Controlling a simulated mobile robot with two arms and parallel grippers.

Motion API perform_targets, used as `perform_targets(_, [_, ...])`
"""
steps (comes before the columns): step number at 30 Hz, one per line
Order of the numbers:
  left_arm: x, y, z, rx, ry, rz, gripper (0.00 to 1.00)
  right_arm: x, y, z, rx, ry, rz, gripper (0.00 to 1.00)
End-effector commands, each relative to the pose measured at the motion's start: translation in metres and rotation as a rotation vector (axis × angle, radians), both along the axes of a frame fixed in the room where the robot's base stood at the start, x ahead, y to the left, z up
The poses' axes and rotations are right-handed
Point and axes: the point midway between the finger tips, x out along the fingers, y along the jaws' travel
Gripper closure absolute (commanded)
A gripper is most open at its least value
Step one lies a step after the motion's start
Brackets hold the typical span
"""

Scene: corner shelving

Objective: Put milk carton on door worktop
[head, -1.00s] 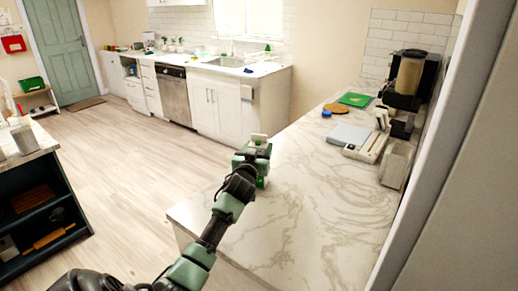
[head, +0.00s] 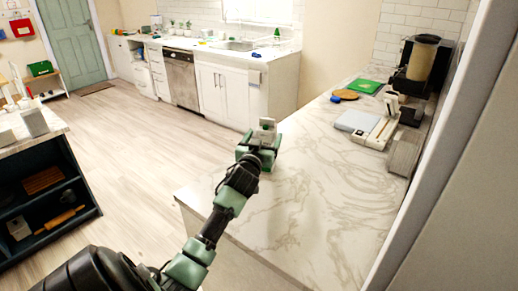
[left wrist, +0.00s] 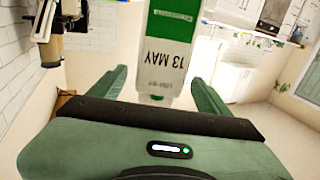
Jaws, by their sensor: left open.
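The milk carton (head: 267,127) is a small white and green box at the far-left edge of the worktop. In the left wrist view the carton (left wrist: 172,50) shows a white and green face with upside-down print reading "13 MAY". My left gripper (head: 259,146) is open, with its green fingers on either side of the carton. In the left wrist view gaps show between the carton and the fingers. The marbled worktop (head: 320,195) lies below and to the right. The carton's base is hidden by my gripper in the head view. My right gripper is out of view.
A white scale-like device (head: 362,121), a grey box (head: 405,152), a coffee machine (head: 424,62) and a green board (head: 364,86) stand along the worktop's right and back. A dark shelf unit (head: 45,200) is at left. The middle of the worktop is clear.

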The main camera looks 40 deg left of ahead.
Motion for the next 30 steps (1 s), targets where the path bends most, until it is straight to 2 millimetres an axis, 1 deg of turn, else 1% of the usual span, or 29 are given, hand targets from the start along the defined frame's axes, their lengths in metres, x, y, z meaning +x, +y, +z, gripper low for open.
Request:
perform_targets(1, [-0.011, -0.007, -0.003, 0.001, 0.000, -0.002, 0.22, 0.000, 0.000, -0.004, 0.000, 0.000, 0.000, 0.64])
perform_targets(6, [-0.042, -0.024, -0.003, 0.000, 0.001, -0.001, 0.22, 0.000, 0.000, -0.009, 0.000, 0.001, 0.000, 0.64])
perform_targets(9, [-0.056, -0.031, -0.002, 0.000, 0.001, -0.001, 0.22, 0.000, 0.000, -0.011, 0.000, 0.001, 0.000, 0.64])
perform_targets(12, [-0.066, -0.036, -0.001, -0.001, 0.000, 0.000, 0.22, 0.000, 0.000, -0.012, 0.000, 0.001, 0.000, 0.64])
perform_targets(17, [-0.072, -0.039, -0.001, 0.000, 0.001, 0.001, 0.22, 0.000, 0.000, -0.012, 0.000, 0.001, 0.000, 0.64])
perform_targets(30, [-0.072, -0.039, 0.000, 0.001, 0.000, 0.000, 0.22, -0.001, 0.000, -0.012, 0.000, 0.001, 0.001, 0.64])
